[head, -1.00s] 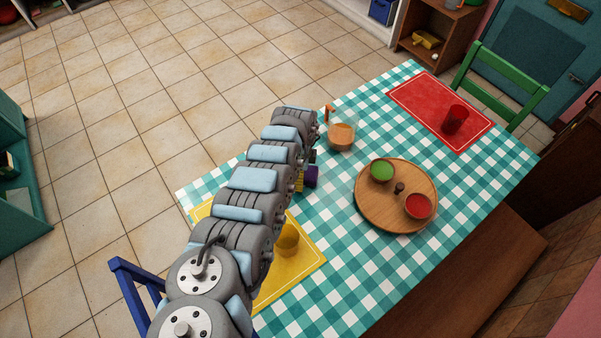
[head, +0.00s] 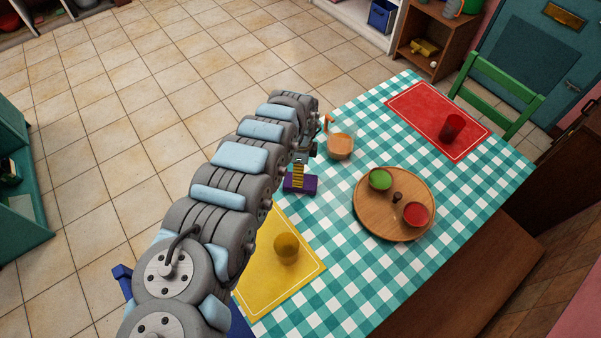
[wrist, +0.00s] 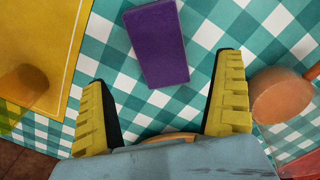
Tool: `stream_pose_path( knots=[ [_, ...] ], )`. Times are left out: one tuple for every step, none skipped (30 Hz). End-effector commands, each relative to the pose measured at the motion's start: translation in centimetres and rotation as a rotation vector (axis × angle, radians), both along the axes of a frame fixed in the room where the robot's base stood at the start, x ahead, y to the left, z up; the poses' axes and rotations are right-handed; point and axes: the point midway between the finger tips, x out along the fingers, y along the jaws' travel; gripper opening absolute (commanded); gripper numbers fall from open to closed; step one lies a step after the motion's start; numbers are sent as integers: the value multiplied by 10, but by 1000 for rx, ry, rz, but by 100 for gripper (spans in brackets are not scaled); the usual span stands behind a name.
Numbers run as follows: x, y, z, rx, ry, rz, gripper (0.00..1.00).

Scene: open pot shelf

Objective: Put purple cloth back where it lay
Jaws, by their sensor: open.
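The purple cloth (head: 300,184) lies flat on the checked tablecloth, between the yellow mat and the orange pot. In the wrist view the cloth (wrist: 157,42) is a plain purple rectangle, slightly tilted, just beyond my fingertips. My gripper (head: 300,168) is above the cloth in the head view, its yellow fingers pointing down. In the wrist view my gripper (wrist: 165,72) has its two yellow-and-black fingers spread wide with nothing between them but tablecloth. Whether the fingers touch the cloth is hard to tell, but a gap shows in the wrist view.
The yellow mat (head: 262,284) with a yellow cup (head: 286,248) is nearest me. An orange pot (head: 340,146) stands close right of my gripper. A round wooden board (head: 372,218) holds green and red bowls. A red mat (head: 414,104) bears a red cup (head: 452,127).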

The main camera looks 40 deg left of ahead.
Motion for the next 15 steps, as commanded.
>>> stream_pose_path(
  knots=[
    [0,2,9,3,0,0,98],
    [0,2,12,2,0,1,98],
    [0,2,16,2,1,1,98],
    [0,2,19,1,2,1,98],
    [-1,1,21,1,3,1,98],
    [0,1,25,0,1,1,98],
    [0,1,28,0,1,1,98],
    [1,2,31,1,1,1,98],
    [1,2,34,1,0,0,98],
    [1,2,36,1,0,0,98],
    [1,2,38,2,-1,0,98],
    [2,2,40,1,-2,0,98],
    [2,2,41,1,-1,0,98],
    [2,2,42,1,-1,0,98],
    [2,2,42,1,-1,0,98]
  ],
)
